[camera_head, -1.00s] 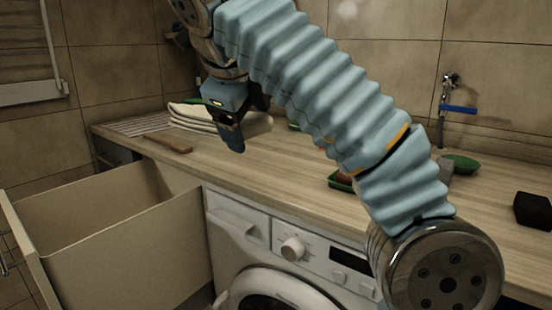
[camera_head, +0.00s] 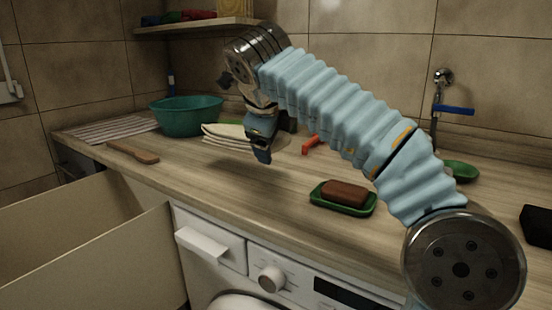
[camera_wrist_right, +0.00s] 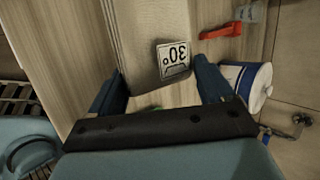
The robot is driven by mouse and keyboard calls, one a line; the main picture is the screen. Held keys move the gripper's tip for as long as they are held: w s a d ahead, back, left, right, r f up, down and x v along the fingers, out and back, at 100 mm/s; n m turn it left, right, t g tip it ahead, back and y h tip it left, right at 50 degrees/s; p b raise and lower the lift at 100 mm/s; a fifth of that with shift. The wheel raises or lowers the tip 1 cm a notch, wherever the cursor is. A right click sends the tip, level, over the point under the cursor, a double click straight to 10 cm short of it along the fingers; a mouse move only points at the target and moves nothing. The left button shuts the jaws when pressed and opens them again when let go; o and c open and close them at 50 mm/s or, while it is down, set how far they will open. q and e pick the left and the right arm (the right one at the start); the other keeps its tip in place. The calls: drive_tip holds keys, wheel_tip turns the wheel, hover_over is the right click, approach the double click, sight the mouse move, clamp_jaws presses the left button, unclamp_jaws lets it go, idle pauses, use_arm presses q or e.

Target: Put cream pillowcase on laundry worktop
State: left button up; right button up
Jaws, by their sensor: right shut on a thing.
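The cream pillowcase (camera_head: 225,131) is a folded, layered cloth over the back part of the laundry worktop (camera_head: 240,192). My right gripper (camera_head: 262,150) is shut on its near right end, and a shadow lies on the wood below. In the right wrist view the pillowcase (camera_wrist_right: 150,35) runs away between the two fingers of the right gripper (camera_wrist_right: 160,82), with a "30°" label on it. Whether its underside touches the worktop I cannot tell. My left gripper is not in view.
A teal basin (camera_head: 186,116) stands behind the pillowcase. A wooden-handled brush (camera_head: 133,152) lies left. A brown soap bar (camera_head: 345,192) sits in a green dish (camera_head: 343,207) nearer the front. An orange-red object (camera_head: 310,144) lies behind my arm. An open drawer (camera_head: 90,250) is front left.

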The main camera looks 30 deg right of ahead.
sight(276, 152)
drive_tip(key=shift+w+d+f, duration=0.25)
drive_tip(key=shift+d+f, duration=0.25)
drive_tip(key=shift+f, duration=0.15)
drive_tip(key=f, duration=0.3)
drive_tip(key=shift+w+d+f, duration=0.1)
drive_tip(key=shift+d+f, duration=0.1)
drive_tip(key=shift+d, duration=0.1)
drive_tip(key=shift+f, duration=0.2)
drive_tip(key=shift+a+f, duration=0.1)
drive_tip(key=shift+f, duration=0.55)
drive_tip(key=o, duration=1.2)
drive_tip(key=shift+o, duration=1.4)
drive_tip(key=shift+f, duration=0.2)
drive_tip(key=v, duration=1.3)
drive_tip(key=shift+w+d+r, duration=0.2)
drive_tip(key=shift+r, duration=0.2)
